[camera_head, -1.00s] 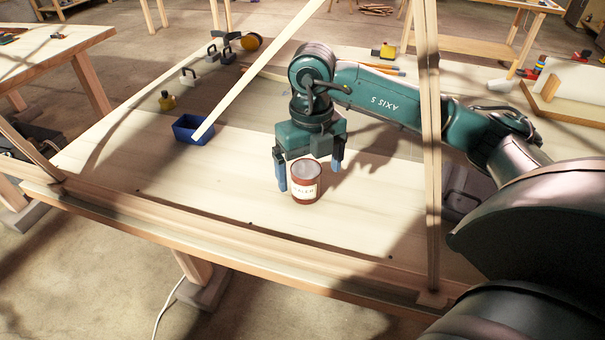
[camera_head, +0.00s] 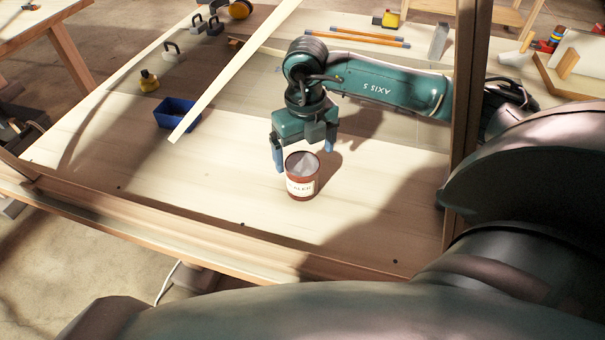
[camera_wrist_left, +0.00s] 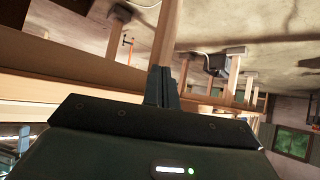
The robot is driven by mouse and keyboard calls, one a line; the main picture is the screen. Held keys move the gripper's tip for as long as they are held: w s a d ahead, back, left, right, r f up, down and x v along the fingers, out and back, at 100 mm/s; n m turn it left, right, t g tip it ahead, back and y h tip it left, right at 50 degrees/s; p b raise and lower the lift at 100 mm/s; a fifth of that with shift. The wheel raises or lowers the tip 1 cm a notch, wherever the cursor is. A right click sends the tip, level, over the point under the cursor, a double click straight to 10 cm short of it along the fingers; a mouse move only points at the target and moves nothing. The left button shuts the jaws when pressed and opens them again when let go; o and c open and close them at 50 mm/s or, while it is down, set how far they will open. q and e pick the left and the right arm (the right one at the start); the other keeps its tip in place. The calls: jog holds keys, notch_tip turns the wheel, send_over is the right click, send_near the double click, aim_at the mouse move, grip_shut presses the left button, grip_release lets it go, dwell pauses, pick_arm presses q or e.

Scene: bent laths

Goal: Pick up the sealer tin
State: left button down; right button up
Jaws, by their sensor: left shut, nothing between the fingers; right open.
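The sealer tin (camera_head: 302,188) is a dark red can with a pale label and a grey top. It stands upright on the pale worktable (camera_head: 215,195). My right gripper (camera_head: 304,157) hangs just behind and above it in the head view. Its blue fingers are open, one left of the tin's rim and one to its right and farther back. I cannot tell whether they touch it. My left gripper (camera_wrist_left: 162,86) shows in the left wrist view, shut and empty, away from the tin. It does not show clearly in the head view.
A blue bin (camera_head: 177,113) lies left, with a pale lath (camera_head: 235,70) slanting above it. A wooden post (camera_head: 467,110) stands at right. The table in front of the tin is clear.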

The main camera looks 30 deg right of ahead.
aim_at(302, 163)
jog(key=shift+a+f, duration=0.1)
jog(key=shift+f, duration=1.25)
jog(key=f+b, duration=0.1)
jog(key=f, duration=0.1)
jog(key=f+b, duration=0.1)
jog(key=f, duration=0.1)
jog(key=shift+w+a+f, duration=0.1)
jog(key=shift+w+f, duration=0.1)
jog(key=shift+r, duration=0.1)
jog(key=shift+c, duration=0.4)
jog(key=c, duration=1.2)
